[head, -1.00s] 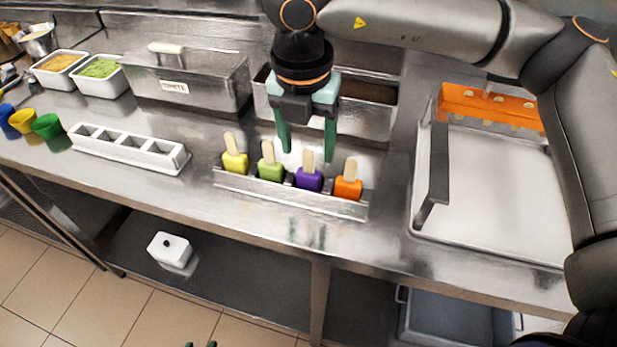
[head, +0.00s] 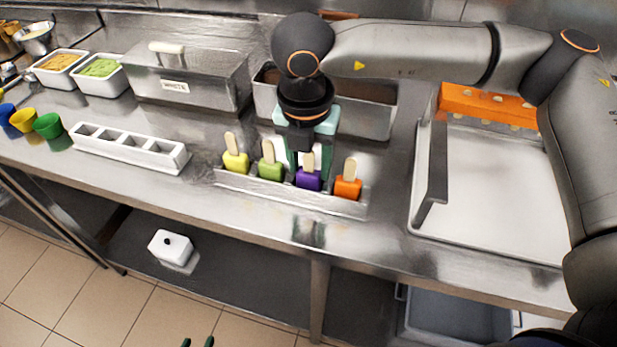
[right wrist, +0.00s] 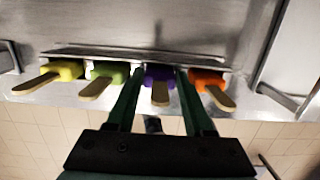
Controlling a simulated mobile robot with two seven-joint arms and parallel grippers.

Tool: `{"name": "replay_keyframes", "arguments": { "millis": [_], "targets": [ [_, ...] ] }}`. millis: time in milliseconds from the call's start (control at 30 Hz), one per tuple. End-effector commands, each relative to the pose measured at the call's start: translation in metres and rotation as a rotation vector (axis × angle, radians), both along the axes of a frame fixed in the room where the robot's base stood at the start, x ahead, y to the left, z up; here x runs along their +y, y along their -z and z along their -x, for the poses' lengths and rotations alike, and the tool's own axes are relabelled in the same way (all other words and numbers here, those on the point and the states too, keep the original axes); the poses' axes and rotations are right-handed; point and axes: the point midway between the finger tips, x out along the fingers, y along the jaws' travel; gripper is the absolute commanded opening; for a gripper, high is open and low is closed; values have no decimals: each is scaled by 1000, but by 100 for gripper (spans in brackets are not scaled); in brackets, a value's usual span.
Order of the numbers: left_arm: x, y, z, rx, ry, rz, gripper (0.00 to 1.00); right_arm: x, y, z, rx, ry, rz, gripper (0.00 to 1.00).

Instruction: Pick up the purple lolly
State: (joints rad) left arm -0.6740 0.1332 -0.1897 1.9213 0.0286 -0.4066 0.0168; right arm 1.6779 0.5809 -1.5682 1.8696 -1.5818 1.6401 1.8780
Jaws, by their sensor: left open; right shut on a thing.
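The purple lolly (head: 308,180) stands in a metal rack (head: 228,183), its pale stick pointing up, between a green lolly (head: 270,171) and an orange lolly (head: 347,188). It also shows in the right wrist view (right wrist: 158,76). My right gripper (head: 308,163) is over the rack from behind, its green fingers one on each side of the purple lolly, shut on it. The purple lolly is still level with its neighbours; its lower part is hidden in the rack. Only the green fingertips of my left gripper (head: 198,342) show at the bottom edge, apart and empty.
A yellow lolly (head: 235,161) stands at the rack's left end. A white mould (head: 130,150) with several slots lies left of the rack. A metal tray (head: 500,190) with a raised handle is on the right. A metal bin (head: 375,115) stands behind my right gripper.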

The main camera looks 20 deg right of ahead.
Motion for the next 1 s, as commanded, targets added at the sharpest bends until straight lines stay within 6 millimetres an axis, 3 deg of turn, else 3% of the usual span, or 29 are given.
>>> {"name": "replay_keyframes", "arguments": {
  "millis": [167, 567, 767, 1000],
  "targets": [
    [-1, 0, 0, -1, 0, 2, 50, 0, 0, 0, 0, 0, 0, 3],
    [-1, 0, 0, -1, 1, 2, 50, 0, -8, -1, -3, 1, -1, 2],
    [-2, 1, 0, 0, 1, 3, 50, 1, -35, 0, -4, 1, -2, 2],
    [-3, 5, 0, 3, 4, 4, 50, 1, -76, 37, -8, -3, -1, 2]
  ]
}}
